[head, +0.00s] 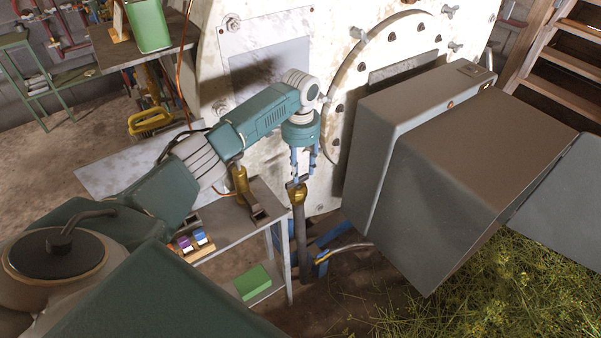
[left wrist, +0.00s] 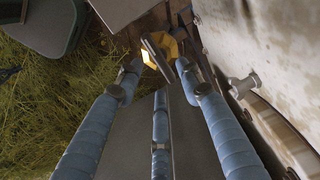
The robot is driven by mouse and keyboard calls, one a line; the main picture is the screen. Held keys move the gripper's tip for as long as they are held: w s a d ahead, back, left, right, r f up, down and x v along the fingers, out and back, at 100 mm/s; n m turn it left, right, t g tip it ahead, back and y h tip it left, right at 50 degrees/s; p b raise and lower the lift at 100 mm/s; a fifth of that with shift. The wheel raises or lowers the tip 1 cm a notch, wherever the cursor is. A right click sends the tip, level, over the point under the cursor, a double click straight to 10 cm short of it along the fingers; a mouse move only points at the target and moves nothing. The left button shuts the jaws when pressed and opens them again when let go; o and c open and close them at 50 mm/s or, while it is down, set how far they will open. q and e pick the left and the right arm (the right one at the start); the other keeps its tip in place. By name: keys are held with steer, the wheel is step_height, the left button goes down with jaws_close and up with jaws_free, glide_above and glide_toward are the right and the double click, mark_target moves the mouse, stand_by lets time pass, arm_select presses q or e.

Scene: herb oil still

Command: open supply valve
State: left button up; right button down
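The supply valve looks to be the brass fitting (head: 297,193) on top of an upright dark pipe (head: 302,240), in front of the large whitish still (head: 335,60). My left gripper (head: 303,174) points down right above it, its blue fingers close to the valve top. In the left wrist view my left gripper (left wrist: 158,75) has its fingers spread. A grey metal lever (left wrist: 158,58) and yellow brass body (left wrist: 176,46) show just beyond the fingertips; I cannot tell whether they touch. The lever's exact angle is hard to read. My right gripper is not in view.
A small metal stand (head: 222,222) left of the pipe holds coloured items and a second brass fitting (head: 240,180). A green box (head: 252,281) lies on its lower shelf. Large grey boxes (head: 470,165) fill the right. Cut herbs (head: 500,290) cover the floor at lower right.

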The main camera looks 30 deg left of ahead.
mark_target(301, 179)
arm_select(q)
steer(key=shift+f, duration=1.7)
jaws_close()
